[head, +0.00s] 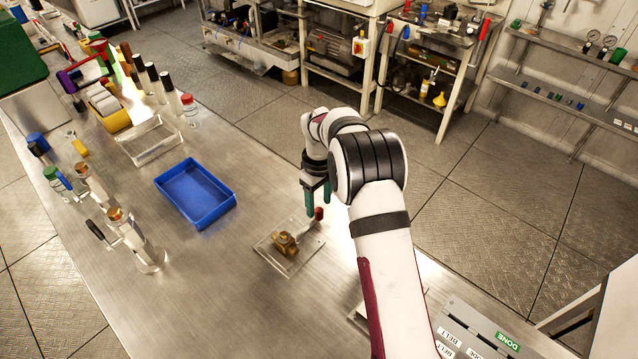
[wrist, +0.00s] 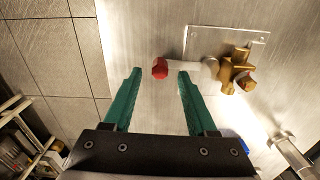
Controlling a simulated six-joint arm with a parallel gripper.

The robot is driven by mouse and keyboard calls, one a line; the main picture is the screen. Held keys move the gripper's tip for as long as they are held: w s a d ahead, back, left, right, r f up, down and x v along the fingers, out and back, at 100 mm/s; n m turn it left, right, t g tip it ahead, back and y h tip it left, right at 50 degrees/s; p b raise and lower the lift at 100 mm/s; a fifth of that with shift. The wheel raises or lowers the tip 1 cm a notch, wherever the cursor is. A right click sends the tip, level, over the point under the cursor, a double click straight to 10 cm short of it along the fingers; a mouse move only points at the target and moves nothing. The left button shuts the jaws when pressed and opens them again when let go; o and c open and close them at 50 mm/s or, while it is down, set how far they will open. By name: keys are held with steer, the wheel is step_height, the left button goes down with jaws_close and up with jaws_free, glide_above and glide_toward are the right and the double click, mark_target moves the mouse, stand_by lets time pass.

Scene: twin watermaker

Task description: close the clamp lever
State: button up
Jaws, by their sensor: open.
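A brass clamp body (head: 284,243) sits on a clear square plate (head: 293,268) on the bench. Its pale lever (head: 307,228) sticks out towards the upper right and ends in a red knob (head: 319,213). In the wrist view the brass body (wrist: 238,72) is at the right, and the lever (wrist: 192,67) runs left to the red knob (wrist: 160,68). My gripper (head: 317,197) has green fingers and is open, close above the knob. In the wrist view the knob appears between the fingertips of my gripper (wrist: 160,73). I cannot tell whether they touch it.
A blue tray (head: 231,207) lies left of the clamp on the steel bench. A clear box (head: 152,141), bottles and valve fittings (head: 135,240) stand farther left. A grey panel marked DONE (head: 480,340) is at the lower right. The bench around the clamp is mostly clear.

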step_height(320, 180, up, 14)
steer(key=shift+f, duration=0.15)
steer(key=s+d+r+m, duration=0.1)
steer(key=s+r+m, duration=0.2)
steer(key=s, duration=0.4)
steer(key=s+d+r+m+y, duration=0.1)
steer(key=s+r+m, duration=0.1)
steer(key=s, duration=0.4)
steer(key=s+d+r+m, duration=0.1)
steer(key=s+r+m, duration=0.2)
steer(key=s, duration=0.4)
steer(key=s+f+m, duration=0.2)
steer(key=s+m, duration=0.1)
steer(key=s, duration=0.5)
steer(key=s+f+m, duration=0.3)
steer(key=s, duration=0.6)
steer(key=shift+d+y, duration=0.2)
steer(key=shift+y, duration=0.2)
